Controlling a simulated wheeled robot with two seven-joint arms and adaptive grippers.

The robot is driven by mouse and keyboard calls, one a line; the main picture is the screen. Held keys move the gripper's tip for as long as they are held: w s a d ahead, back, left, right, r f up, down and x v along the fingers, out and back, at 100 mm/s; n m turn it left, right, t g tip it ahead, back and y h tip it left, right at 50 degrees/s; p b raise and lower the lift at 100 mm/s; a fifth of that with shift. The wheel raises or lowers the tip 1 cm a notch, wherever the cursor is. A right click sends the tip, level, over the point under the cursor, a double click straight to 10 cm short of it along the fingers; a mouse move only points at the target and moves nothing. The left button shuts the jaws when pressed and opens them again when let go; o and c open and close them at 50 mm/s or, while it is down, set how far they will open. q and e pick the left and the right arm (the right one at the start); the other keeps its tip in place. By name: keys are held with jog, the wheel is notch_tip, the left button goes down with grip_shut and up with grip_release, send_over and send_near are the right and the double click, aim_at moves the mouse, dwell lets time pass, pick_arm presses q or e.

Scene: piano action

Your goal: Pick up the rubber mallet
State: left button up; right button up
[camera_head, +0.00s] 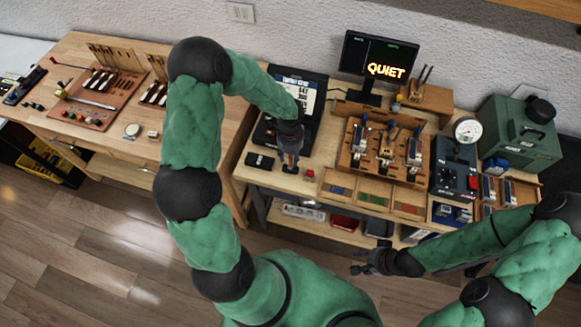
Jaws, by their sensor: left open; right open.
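I cannot clearly make out the rubber mallet in the head view; things near the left gripper are too small to tell. My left gripper (290,160) points down over the front left part of the middle bench (262,178), in front of the laptop (310,95). It is open. A small dark piece lies just under its fingertips, and whether they touch cannot be told. My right gripper (362,263) is open and empty, low in front of the bench, apart from any object.
A wooden piano action model (375,150) stands right of the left gripper, with compartment trays (375,198) before it. A monitor (375,60) is behind. A green machine (518,135) and dial gauge (467,130) are right. The left bench (75,55) holds tools.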

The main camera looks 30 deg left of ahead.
aim_at(290, 161)
pick_arm(q)
jog(key=f, duration=0.5)
jog(key=shift+w+a+b, duration=0.15)
jog(key=shift+w+b, duration=0.15)
grip_shut()
